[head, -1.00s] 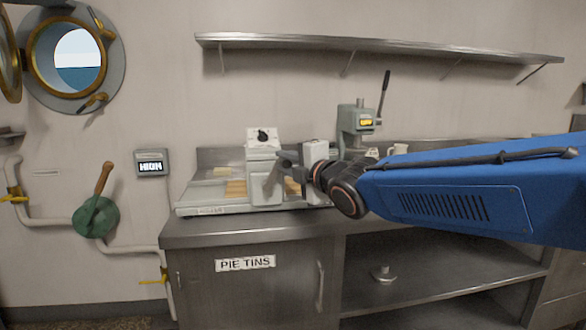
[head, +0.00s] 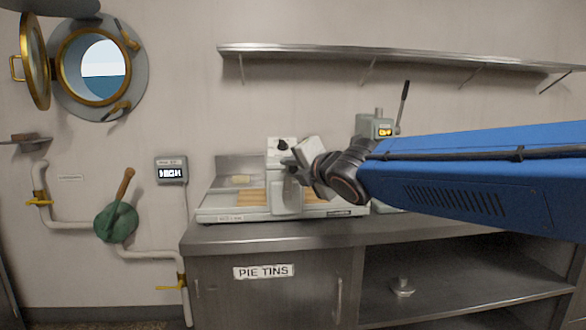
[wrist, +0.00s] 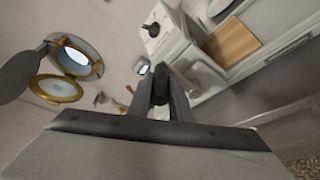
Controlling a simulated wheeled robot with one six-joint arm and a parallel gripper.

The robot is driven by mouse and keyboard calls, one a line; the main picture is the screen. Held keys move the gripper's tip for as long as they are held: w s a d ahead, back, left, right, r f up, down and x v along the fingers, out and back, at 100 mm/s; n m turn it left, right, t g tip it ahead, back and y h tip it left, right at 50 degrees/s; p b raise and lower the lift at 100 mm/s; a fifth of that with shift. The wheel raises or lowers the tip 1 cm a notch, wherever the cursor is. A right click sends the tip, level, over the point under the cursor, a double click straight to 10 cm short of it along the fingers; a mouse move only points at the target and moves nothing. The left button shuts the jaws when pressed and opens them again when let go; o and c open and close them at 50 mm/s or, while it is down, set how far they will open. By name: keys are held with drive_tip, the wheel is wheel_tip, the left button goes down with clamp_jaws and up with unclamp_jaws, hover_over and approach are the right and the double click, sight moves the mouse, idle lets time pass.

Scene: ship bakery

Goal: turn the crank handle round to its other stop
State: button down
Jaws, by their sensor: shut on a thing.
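My gripper (head: 288,162) is at the front of a pale grey machine (head: 286,197) on the counter, just below its dark dial knob (head: 282,144). In the wrist view, my gripper (wrist: 163,92) is shut on a dark, rounded grip, which I take for the crank handle (wrist: 161,80). The fingers lie on either side of it. In the head view, the grip and its crank arm are hidden or too small to make out at my fingers. The machine also shows in the wrist view (wrist: 172,53).
Tan slabs (head: 240,197) lie on the machine's bed. A lever press (head: 376,128) stands behind my arm at the right. On the left wall are a green wheel-like fitting with a wooden lever (head: 116,222), a display box (head: 171,170) and an open porthole (head: 103,72). A shelf (head: 400,57) runs above.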

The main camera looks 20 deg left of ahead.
drive_tip(key=shift+s+a+f+n+h, duration=0.1)
drive_tip(key=shift+s+a+n+h, duration=0.25)
drive_tip(key=shift+a+n, duration=0.3)
idle(0.4)
drive_tip(key=s+a+f+n+t+h, duration=0.2)
drive_tip(key=s+a+f+n+h, duration=0.3)
drive_tip(key=n, duration=0.3)
drive_tip(key=shift+w+a+f+n+t+h, duration=0.2)
drive_tip(key=shift+f+n+t+h, duration=0.45)
drive_tip(key=shift+f+n, duration=0.75)
drive_tip(key=shift+w+a+f+n+t+h, duration=0.2)
drive_tip(key=shift+f+n+t+h, duration=0.45)
drive_tip(key=shift+f+n, duration=0.8)
drive_tip(key=shift+w+a+f+n+t+h, duration=0.1)
drive_tip(key=shift+w+f+n+t+h, duration=0.15)
drive_tip(key=shift+f+n+t+h, duration=0.8)
drive_tip(key=shift+f+n+g+y, duration=0.25)
drive_tip(key=shift+f+n+y, duration=0.15)
drive_tip(key=shift+y, duration=0.1)
drive_tip(key=c, duration=1.6)
unclamp_jaws()
drive_tip(key=shift+d, duration=0.1)
